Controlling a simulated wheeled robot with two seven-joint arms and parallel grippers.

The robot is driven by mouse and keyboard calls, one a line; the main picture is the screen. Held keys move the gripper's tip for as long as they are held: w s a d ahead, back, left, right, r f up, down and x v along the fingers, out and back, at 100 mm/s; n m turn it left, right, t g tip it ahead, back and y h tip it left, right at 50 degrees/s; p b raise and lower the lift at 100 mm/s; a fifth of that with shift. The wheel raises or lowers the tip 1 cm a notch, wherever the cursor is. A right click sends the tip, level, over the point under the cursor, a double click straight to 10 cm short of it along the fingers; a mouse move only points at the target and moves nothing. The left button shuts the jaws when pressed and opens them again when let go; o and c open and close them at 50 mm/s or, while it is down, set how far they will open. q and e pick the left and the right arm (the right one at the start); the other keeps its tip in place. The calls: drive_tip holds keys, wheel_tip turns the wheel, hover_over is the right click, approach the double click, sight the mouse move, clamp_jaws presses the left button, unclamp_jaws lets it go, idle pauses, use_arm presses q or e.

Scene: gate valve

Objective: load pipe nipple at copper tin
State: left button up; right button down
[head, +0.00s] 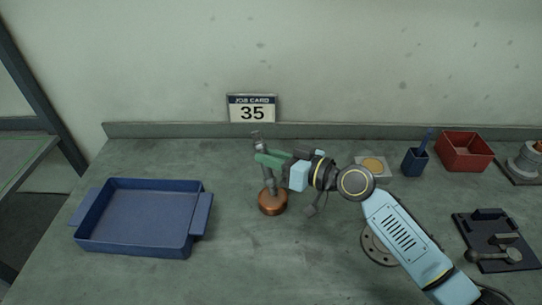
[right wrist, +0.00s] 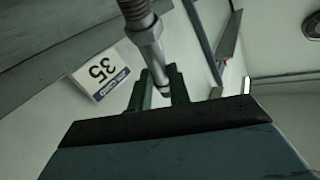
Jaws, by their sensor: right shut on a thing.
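The copper tin (head: 273,204) stands on the bench near the middle, just right of the blue tray. The grey metal pipe nipple (head: 269,180) stands almost upright, leaning slightly, with its lower end at the tin's top. I cannot tell whether that end is inside the tin or just above it. My right gripper (head: 265,158) comes in from the right with green fingers shut on the nipple's upper part. In the right wrist view the nipple (right wrist: 150,45) runs down to the green fingers (right wrist: 160,88). My left gripper is not in view.
An empty blue tray (head: 203,215) lies at left. The job card 35 (head: 252,108) stands at the back wall. A yellow disc (head: 373,164), blue cup (head: 415,162), red bin (head: 465,152) and dark fixture (head: 495,240) stand at right. A round flange (head: 374,248) lies partly under my right arm.

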drive_tip(key=shift+s+f+b, duration=0.1)
drive_tip(key=shift+f+b, duration=0.85)
drive_tip(key=shift+b, duration=0.15)
idle(2.2)
wheel_tip(320, 180, up, 8)
drive_tip(key=p, duration=0.5)
drive_tip(key=shift+f, duration=0.25)
idle(0.7)
